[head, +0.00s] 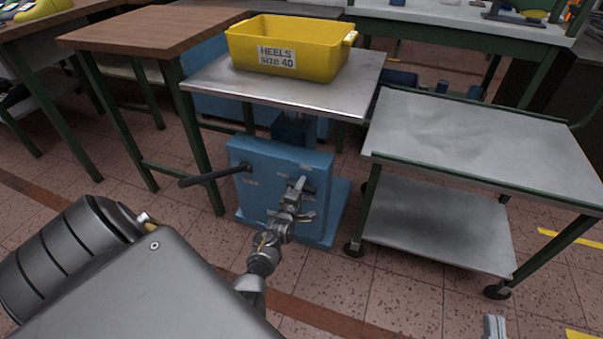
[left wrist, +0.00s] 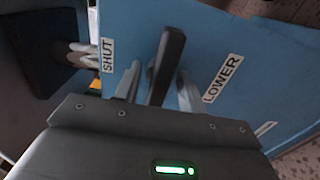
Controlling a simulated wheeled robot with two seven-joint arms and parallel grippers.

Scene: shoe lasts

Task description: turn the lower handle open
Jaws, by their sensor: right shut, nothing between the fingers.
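The blue unit (head: 262,178) stands on the floor under the metal-topped bench. My left gripper (head: 298,190) is at its front face, over the right half. In the left wrist view the dark lower handle (left wrist: 166,62) stands out from the blue panel, beside the label LOWER (left wrist: 222,78). A label SHUT (left wrist: 107,55) is at the left. The fingers of my left gripper (left wrist: 158,92) are apart, one on each side of the handle, with a visible gap on the left side. My right gripper (head: 495,326) shows only as a small grey tip at the bottom edge, shut and empty.
A black lever (head: 212,174) sticks out left from the blue unit. Above stands a yellow bin (head: 290,48) labelled HEELS size 40 on the metal bench top (head: 225,77). A two-shelf metal cart (head: 480,135) stands close on the right. Tiled floor lies open in front.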

